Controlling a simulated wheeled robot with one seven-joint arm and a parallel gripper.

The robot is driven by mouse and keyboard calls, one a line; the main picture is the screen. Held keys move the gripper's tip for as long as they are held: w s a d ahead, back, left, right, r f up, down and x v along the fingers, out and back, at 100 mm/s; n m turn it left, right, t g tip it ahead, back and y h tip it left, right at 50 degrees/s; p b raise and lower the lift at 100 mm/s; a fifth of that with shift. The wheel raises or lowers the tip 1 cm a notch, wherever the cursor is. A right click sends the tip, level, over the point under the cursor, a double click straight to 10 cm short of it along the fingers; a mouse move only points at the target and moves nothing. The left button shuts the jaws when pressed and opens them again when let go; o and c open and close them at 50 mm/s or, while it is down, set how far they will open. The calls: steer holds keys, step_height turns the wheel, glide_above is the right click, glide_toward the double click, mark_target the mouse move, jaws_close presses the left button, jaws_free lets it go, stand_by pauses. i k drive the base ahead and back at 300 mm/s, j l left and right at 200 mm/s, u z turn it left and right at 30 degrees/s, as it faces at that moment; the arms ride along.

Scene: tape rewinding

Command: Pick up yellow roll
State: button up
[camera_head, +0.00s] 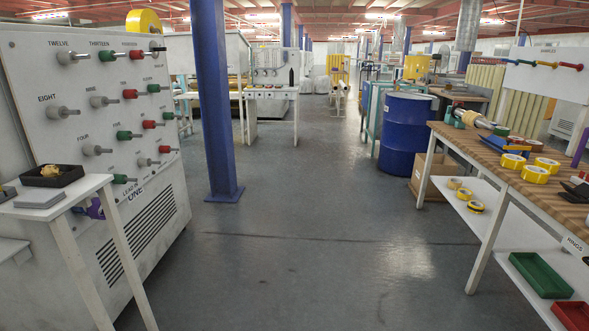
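Several yellow rolls of tape lie on the wooden table (490,172) at the right. One yellow roll (535,174) lies near the table's front edge. Another yellow roll (513,161) is to its left, and a third (547,165) is behind it to the right. More yellowish rolls sit on the white lower shelf, one of them a yellow and dark roll (476,206). A large yellow roll (143,22) stands on top of the white machine at the left. My gripper is not in view, and I cannot tell whether it holds anything.
The white peg machine (150,225) and a small white table (90,192) with a black tray (52,176) stand at the left. A blue column (213,100) and blue barrel (404,132) stand further back. The grey floor (340,260) between is clear.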

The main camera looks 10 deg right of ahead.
mark_target(510, 161)
steer(key=i+z, duration=0.2)
steer(key=i, duration=0.45)
steer(key=i+j+z, duration=0.15)
steer(key=i, duration=0.5)
steer(key=i+j+z, duration=0.2)
steer(key=i, duration=0.45)
steer(key=l, duration=0.1)
